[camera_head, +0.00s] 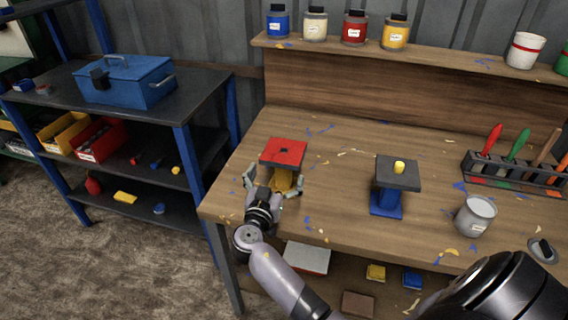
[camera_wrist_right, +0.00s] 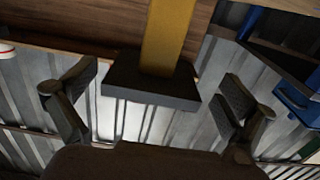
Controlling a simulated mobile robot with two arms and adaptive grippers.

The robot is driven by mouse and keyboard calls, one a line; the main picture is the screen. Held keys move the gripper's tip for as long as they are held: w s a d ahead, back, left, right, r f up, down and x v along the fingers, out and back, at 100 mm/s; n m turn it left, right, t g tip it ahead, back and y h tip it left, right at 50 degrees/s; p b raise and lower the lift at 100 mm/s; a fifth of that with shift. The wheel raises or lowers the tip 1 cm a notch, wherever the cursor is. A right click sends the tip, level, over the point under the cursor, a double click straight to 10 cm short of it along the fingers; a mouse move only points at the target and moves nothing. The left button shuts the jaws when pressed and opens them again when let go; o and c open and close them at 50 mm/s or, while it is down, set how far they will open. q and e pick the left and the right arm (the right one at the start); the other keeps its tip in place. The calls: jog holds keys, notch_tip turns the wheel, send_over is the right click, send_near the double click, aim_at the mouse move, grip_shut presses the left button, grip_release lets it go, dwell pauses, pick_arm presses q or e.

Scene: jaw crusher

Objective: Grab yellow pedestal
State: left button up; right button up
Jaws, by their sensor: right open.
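The yellow pedestal (camera_head: 283,183) stands at the left end of the wooden workbench, under a square plate with a red top (camera_head: 283,151). In the right wrist view its yellow column (camera_wrist_right: 166,38) meets a dark square plate (camera_wrist_right: 150,82). My right gripper (camera_head: 274,186) is open at the near side of the pedestal. Its fingers lie to either side of the pedestal in the head view. In the wrist view the fingers (camera_wrist_right: 152,100) are spread wide, with gaps to the plate and column. Much of the lower pedestal is hidden by the gripper. My left gripper is out of view.
A blue pedestal (camera_head: 387,202) with a dark top and yellow knob stands right of centre. A grey can (camera_head: 475,215) and a tool rack (camera_head: 515,175) are farther right. A shelf with a blue toolbox (camera_head: 125,80) stands left. The bench between the pedestals is mostly clear.

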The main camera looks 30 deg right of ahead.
jog(key=p+x, duration=0.2)
jog(key=x, duration=0.2)
jog(key=shift+d+r, duration=0.1)
jog(key=shift+d, duration=0.2)
jog(key=shift+w+d, duration=0.25)
jog(key=shift+a, duration=0.1)
jog(key=c, duration=2)
jog(key=shift+c, duration=0.8)
